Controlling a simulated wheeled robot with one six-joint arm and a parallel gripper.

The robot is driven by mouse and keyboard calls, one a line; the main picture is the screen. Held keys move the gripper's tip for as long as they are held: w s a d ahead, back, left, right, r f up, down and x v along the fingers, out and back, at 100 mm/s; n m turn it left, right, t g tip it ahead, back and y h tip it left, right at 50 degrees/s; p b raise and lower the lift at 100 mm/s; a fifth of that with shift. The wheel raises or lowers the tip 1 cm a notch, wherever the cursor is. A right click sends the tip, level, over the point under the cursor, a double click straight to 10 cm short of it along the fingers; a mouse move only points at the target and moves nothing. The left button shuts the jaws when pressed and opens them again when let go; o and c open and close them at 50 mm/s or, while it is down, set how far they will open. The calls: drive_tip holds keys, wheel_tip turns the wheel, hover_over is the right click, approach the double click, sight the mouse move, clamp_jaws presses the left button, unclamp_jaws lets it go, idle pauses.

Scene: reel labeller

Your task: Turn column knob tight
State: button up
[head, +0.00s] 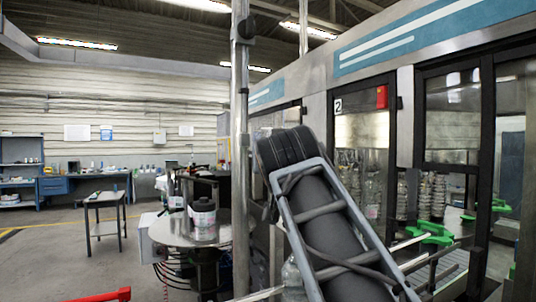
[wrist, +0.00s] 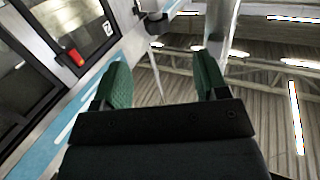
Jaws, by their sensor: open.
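The steel column (head: 240,150) stands upright left of centre in the head view. A small dark knob (head: 248,28) sits on its right side near the top. In the wrist view, a dark knob (wrist: 156,23) shows at the top beside the pale column (wrist: 219,35). My gripper (wrist: 163,72) is open and empty, with green pads on both fingers. The knob appears beyond the fingertips, between them in the picture, and is not touched. In the head view my arm hides the gripper.
The labelling machine with glass doors (head: 362,160) fills the right side. A small side table (head: 105,200) is further left. Open floor lies between them.

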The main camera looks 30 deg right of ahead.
drive_tip(key=p+x, duration=0.1)
drive_tip(key=x, duration=0.3)
drive_tip(key=r+p+x, duration=0.1)
drive_tip(key=p+x, duration=0.1)
drive_tip(key=x, duration=0.2)
drive_tip(key=r+p+x, duration=0.1)
drive_tip(key=x, duration=0.3)
drive_tip(key=shift+s+d+p, duration=0.25)
drive_tip(key=shift+d+p, duration=0.05)
drive_tip(key=shift+p, duration=0.05)
drive_tip(key=shift+p+x, duration=0.3)
drive_tip(key=shift+x, duration=0.65)
drive_tip(key=shift+f, duration=0.1)
